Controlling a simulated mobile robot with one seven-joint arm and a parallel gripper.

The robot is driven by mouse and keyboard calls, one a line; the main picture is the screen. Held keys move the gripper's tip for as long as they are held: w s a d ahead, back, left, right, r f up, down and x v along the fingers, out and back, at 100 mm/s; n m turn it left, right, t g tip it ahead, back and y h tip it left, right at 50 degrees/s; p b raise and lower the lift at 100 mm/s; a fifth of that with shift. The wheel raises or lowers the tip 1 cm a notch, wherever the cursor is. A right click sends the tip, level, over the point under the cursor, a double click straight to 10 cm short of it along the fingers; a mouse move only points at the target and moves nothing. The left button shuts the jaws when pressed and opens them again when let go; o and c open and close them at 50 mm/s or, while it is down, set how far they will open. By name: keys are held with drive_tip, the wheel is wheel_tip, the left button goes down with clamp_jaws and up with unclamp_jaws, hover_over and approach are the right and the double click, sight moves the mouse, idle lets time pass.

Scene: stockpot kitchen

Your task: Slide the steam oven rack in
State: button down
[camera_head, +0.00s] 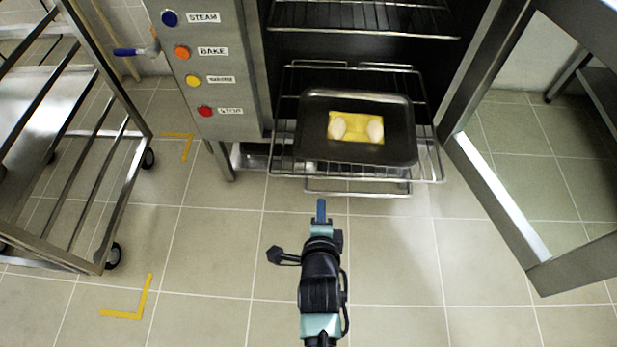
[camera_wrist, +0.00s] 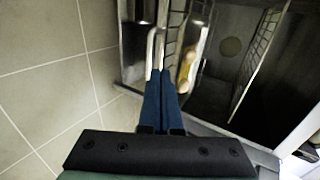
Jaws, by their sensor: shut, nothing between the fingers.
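The steam oven rack (camera_head: 431,165) is a wire shelf pulled partly out of the open oven, its front reaching past the oven's front. A dark tray (camera_head: 308,150) lies on it, holding a yellow sheet (camera_head: 355,138) with two pale rounded items. A wire bar (camera_head: 357,193) shows below the rack's front edge. My gripper (camera_head: 321,205) has blue fingers, shut and empty, just in front of the rack's left half. In the wrist view, my gripper's fingertips (camera_wrist: 163,72) are close to a pale metal bar (camera_wrist: 151,45); I cannot tell whether they touch.
The oven door (camera_head: 490,185) stands open at the right. A control panel (camera_head: 207,75) with several coloured buttons is at the left of the opening. An upper rack (camera_head: 365,32) sits inside. A wheeled steel trolley (camera_head: 125,195) stands at the left. The tiled floor in front is clear.

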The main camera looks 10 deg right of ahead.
drive_tip(key=b+x, duration=0.4)
drive_tip(key=x, duration=0.5)
drive_tip(key=shift+w+b, duration=0.25)
drive_tip(key=shift+b, duration=0.1)
drive_tip(key=shift+w+d+f, duration=0.1)
drive_tip(key=shift+d+f, duration=0.1)
